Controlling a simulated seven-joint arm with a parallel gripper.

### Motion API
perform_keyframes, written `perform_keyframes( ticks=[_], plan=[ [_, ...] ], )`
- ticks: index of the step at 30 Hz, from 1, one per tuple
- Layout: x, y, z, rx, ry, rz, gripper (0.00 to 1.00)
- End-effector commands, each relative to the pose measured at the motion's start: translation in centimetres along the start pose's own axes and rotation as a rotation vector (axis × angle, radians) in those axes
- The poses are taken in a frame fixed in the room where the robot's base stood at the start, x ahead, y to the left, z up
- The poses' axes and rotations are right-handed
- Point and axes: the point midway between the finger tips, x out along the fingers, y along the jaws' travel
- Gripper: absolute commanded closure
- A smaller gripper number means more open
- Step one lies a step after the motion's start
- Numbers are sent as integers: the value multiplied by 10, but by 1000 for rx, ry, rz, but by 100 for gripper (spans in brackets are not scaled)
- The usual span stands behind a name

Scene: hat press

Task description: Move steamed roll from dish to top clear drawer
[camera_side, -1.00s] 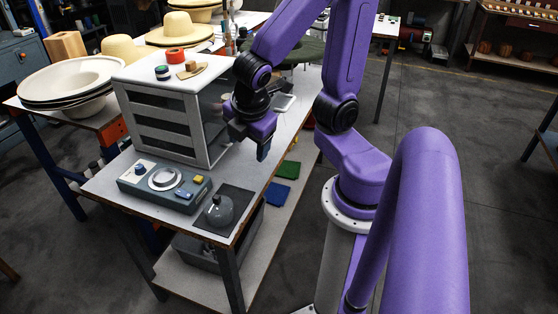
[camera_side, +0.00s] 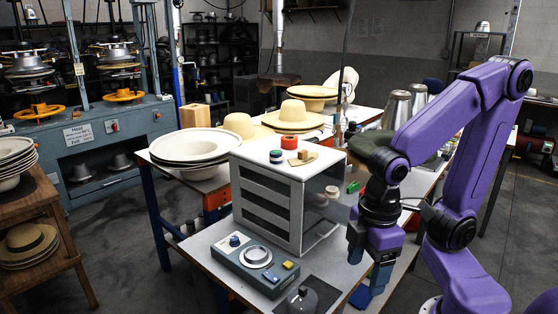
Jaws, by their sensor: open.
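A white cabinet (camera_side: 318,166) with dark drawer fronts (camera_side: 265,204) stands on the workbench. Its drawers look shut, and I cannot tell whether any is clear. On its top a small brown block (camera_side: 303,154) sits on a flat tan piece (camera_side: 304,160). I cannot tell whether these are the roll and the dish; no other roll or dish is clearly recognisable. My gripper (camera_side: 368,265) is open and points down, to the right of the cabinet and near the bench's right edge. Nothing shows between its fingers, though the view of them is partly blocked.
White bowls (camera_side: 193,147) and straw hats (camera_side: 241,126) lie behind.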

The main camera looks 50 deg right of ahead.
Motion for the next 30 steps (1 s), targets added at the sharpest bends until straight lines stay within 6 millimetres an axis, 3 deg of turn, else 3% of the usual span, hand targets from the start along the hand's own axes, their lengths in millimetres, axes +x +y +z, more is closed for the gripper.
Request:
perform_keyframes(
  ticks=[6,15,22,30],
  plan=[
    [-24,49,-64,325,4,52,27],
    [-54,141,-130,814,15,136,27],
    [-72,222,-156,1199,29,211,27],
    [-89,317,-155,1663,55,311,27]
  ],
)
